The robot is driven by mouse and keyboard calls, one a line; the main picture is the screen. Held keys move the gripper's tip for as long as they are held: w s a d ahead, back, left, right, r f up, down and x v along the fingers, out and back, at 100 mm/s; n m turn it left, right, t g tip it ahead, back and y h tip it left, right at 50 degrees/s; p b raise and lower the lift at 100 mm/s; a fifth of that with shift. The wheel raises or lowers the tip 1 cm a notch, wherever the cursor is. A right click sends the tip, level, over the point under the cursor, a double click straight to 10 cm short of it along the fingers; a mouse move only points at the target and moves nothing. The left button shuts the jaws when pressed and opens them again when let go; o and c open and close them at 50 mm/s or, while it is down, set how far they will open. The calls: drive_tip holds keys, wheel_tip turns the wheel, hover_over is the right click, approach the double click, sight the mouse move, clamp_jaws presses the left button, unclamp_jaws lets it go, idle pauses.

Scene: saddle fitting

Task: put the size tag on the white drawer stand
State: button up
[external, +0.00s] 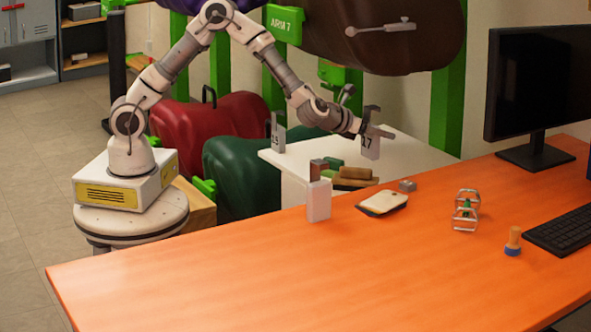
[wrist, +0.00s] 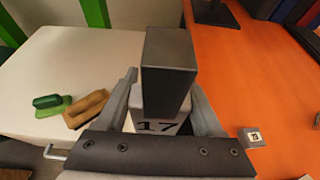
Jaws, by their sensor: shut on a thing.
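The size tag, a pale block marked 17 (external: 369,147) with a grey upper part, is held in my gripper (external: 374,133). In the wrist view the tag (wrist: 168,75) stands between the two fingers (wrist: 168,108), with its number facing the camera. In the external view the tag appears in front of the right part of the stand top. Its underside is hidden in the wrist view, so I cannot tell whether it touches.
A similar tag marked 15 (external: 278,135) stands at the stand's left end. Green and brown brushes (external: 355,175) lie near its front.

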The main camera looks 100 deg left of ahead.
sight(376, 156)
wheel_tip(376, 156, down, 7)
drive_tip(key=shift+w+a+f+b, duration=0.2)
drive_tip(key=shift+a+f+b, duration=0.5)
drive_tip(key=shift+a+f, duration=1.2)
drive_tip(key=shift+w+a+f+b, duration=0.15)
drive_tip(key=shift+a+f+b, duration=0.5)
drive_tip(key=shift+a+f, duration=1.2)
drive_tip(key=shift+w+a+f+b, duration=0.2)
drive_tip(key=shift+a+f+b, duration=0.5)
drive_tip(key=shift+a+f, duration=1.2)
drive_tip(key=shift+a+b, duration=0.2)
drive_tip(key=shift+b, duration=0.1)
drive_tip(key=o, duration=1.4)
drive_tip(key=shift+r, duration=0.15)
